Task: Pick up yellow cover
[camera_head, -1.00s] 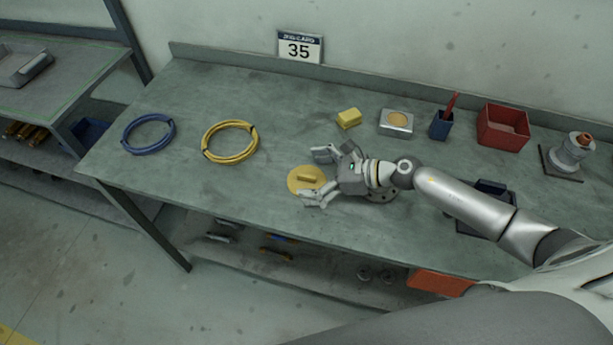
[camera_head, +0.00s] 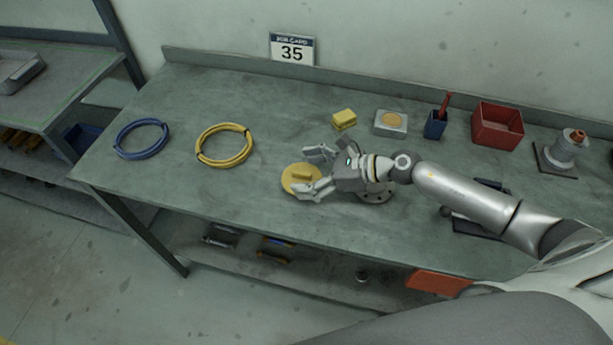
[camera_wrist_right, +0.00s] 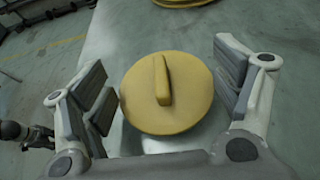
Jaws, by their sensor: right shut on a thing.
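The yellow cover (camera_head: 291,184) is a round flat disc with a raised bar handle across its middle. It is on the workbench (camera_head: 240,95), near the front edge, and I cannot tell whether it is lifted at all. My right gripper (camera_head: 318,172) reaches it from the right, with one finger on the far side and one on the near side. In the right wrist view the cover (camera_wrist_right: 160,112) lies between the two padded fingers of the gripper (camera_wrist_right: 168,100), which are shut on its rim.
A grey flanged part (camera_head: 376,192) is partly hidden under my right wrist. A yellow hose coil (camera_head: 224,163) and a blue coil (camera_head: 141,153) lie to the left. A yellow block (camera_head: 344,118), a grey box (camera_head: 391,124), a blue cup (camera_head: 435,126) and a red bin (camera_head: 497,137) stand behind.

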